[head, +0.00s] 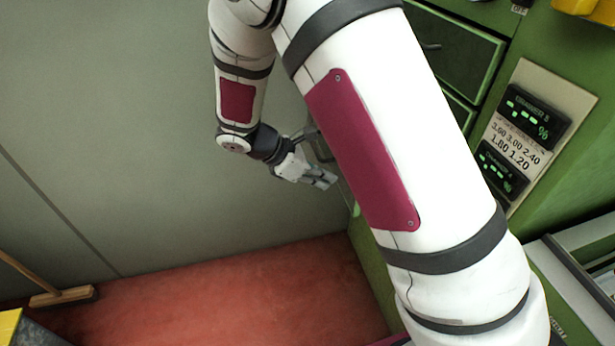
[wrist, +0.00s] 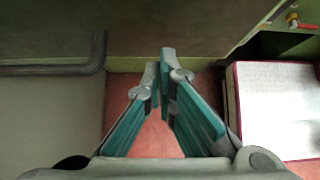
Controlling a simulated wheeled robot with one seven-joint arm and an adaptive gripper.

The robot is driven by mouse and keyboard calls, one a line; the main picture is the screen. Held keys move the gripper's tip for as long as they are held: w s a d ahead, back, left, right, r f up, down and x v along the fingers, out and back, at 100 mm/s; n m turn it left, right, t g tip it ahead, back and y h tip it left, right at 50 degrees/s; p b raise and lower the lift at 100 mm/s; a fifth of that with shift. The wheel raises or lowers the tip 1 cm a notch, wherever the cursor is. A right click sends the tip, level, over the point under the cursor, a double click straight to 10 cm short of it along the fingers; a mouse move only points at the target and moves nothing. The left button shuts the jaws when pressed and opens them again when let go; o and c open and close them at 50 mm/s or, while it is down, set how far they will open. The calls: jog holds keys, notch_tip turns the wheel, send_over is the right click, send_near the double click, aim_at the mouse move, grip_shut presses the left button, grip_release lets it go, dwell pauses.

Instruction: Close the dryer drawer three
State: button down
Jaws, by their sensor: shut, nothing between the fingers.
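The green dryer cabinet (head: 550,60) stands at the right in the head view, with dark green drawer fronts (head: 455,50) partly behind my arm. I cannot tell which one is drawer three or how far it stands out. My gripper (head: 328,181) is low, left of the cabinet and near its side, with my arm covering much of the area. In the wrist view my gripper (wrist: 165,58) is shut and empty, its fingertips together, pointing toward a dark green panel (wrist: 185,25).
A display panel (head: 525,130) with green digits is on the cabinet. A grey pipe (wrist: 60,69) runs at the left in the wrist view. The red floor (head: 240,295) is open at lower left, with a broom (head: 62,296) by the grey wall (head: 100,120).

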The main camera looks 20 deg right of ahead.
jog(key=shift+d, duration=0.45)
jog(key=shift+d, duration=0.1)
jog(key=d+p, duration=0.1)
jog(key=d, duration=2.1)
jog(key=shift+s+d, duration=0.1)
